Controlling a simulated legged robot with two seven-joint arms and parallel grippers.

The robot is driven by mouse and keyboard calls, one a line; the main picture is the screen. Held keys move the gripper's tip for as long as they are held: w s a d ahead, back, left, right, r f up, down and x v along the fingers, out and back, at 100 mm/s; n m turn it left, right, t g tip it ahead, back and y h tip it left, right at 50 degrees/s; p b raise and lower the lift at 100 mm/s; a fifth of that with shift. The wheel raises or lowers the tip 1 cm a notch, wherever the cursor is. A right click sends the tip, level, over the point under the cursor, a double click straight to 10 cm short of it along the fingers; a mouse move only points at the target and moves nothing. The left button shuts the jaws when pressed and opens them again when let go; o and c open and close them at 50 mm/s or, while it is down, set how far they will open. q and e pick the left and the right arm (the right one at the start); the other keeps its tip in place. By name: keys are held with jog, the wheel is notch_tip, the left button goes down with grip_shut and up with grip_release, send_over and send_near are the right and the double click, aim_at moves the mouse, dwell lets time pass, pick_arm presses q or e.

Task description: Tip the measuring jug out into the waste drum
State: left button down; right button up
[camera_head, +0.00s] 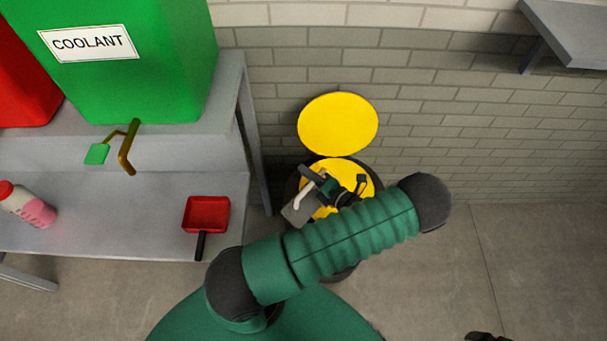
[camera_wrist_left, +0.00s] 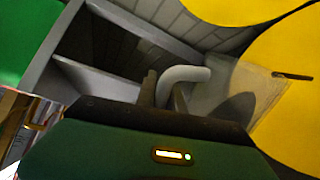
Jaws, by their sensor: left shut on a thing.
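My left gripper (camera_head: 325,184) is shut on the pale handle of the measuring jug (camera_head: 299,210), a clear greyish vessel. It holds the jug over the left part of the waste drum (camera_head: 342,164). The drum is dark-sided with a yellow top, and its round yellow lid (camera_head: 338,124) stands raised at the back. In the left wrist view the see-through jug (camera_wrist_left: 252,92) shows tilted against the yellow drum (camera_wrist_left: 298,125), its pale handle between the dark fingers (camera_wrist_left: 165,90). I cannot tell what is in the jug. A dark bit at the head view's bottom right may be my right gripper (camera_head: 485,337).
A grey bench (camera_head: 120,215) at left holds a red scoop (camera_head: 206,214) and a pink-filled bottle (camera_head: 30,204). A green coolant tank (camera_head: 150,80) with a tap (camera_head: 127,150) stands above. A grey shelf (camera_head: 575,35) is at upper right. The floor at right is clear.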

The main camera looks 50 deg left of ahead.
pick_arm(q)
jog(key=shift+w+a+f+m+g+b, duration=0.1)
jog(key=shift+w+f+m+g+b, duration=0.2)
jog(key=shift+w+f+m+b, duration=0.5)
jog(key=shift+w+a+r+m+g, duration=0.15)
jog(key=shift+w+m, duration=0.2)
jog(key=shift+w, duration=0.35)
jog(key=shift+w+a+r+m+g, duration=0.15)
jog(key=shift+w+m, duration=0.2)
jog(key=shift+w, duration=0.3)
jog(key=shift+w+r+m+g+b, duration=0.2)
jog(key=shift+w+m, duration=0.3)
jog(key=shift+w, duration=0.2)
jog(key=shift+w+r+m+g+b, duration=0.1)
jog(key=shift+w+m+g+b, duration=0.1)
jog(key=shift+w+m, duration=0.4)
jog(key=shift+w+f, duration=0.1)
